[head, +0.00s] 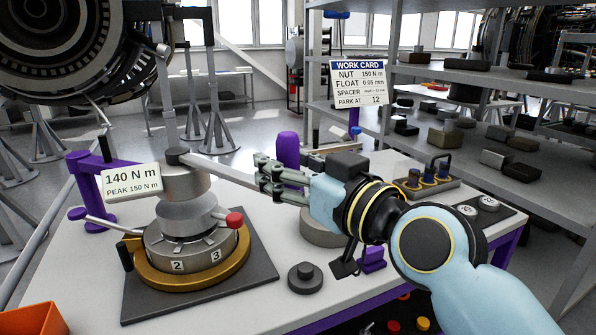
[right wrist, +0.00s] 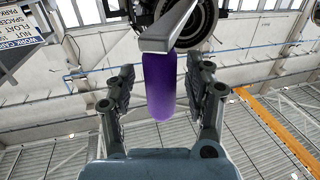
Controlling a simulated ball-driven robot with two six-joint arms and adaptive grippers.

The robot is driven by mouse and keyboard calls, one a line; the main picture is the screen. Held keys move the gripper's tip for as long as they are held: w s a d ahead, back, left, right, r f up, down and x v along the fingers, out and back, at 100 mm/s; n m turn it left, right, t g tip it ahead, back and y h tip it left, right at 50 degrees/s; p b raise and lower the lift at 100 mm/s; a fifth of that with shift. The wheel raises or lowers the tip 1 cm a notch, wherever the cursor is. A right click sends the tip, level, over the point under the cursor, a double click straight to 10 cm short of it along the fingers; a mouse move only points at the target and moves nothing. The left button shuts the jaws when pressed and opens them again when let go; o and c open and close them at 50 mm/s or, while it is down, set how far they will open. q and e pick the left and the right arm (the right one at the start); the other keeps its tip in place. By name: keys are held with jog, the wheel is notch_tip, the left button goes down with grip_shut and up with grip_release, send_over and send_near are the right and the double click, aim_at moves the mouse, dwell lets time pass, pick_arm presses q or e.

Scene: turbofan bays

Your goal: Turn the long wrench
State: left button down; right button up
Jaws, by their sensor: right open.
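The long wrench (head: 228,170) is a grey bar running from the top of a stacked grey fixture (head: 187,218) towards the right. Its upright purple handle (head: 288,148) stands at the far end, partly behind my right gripper (head: 272,180). In the right wrist view, the purple handle (right wrist: 160,88) shows between the two spread fingers, with gaps on both sides, below the grey bar end (right wrist: 162,28). My right gripper (right wrist: 162,100) is open. A sign at the fixture (head: 132,181) reads 140 N m, PEAK 150 N m. My left gripper is out of view.
A gold ring (head: 190,279) and numbered drum sit on a dark base plate (head: 262,284). A work card (head: 358,82) reads NUT 150 N m, PARK AT 12. A purple post (head: 88,190) stands left; a dark knob (head: 305,277) and an orange bin (head: 33,319) are nearer.

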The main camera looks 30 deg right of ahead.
jog(key=v, duration=1.2)
jog(key=shift+f, duration=0.1)
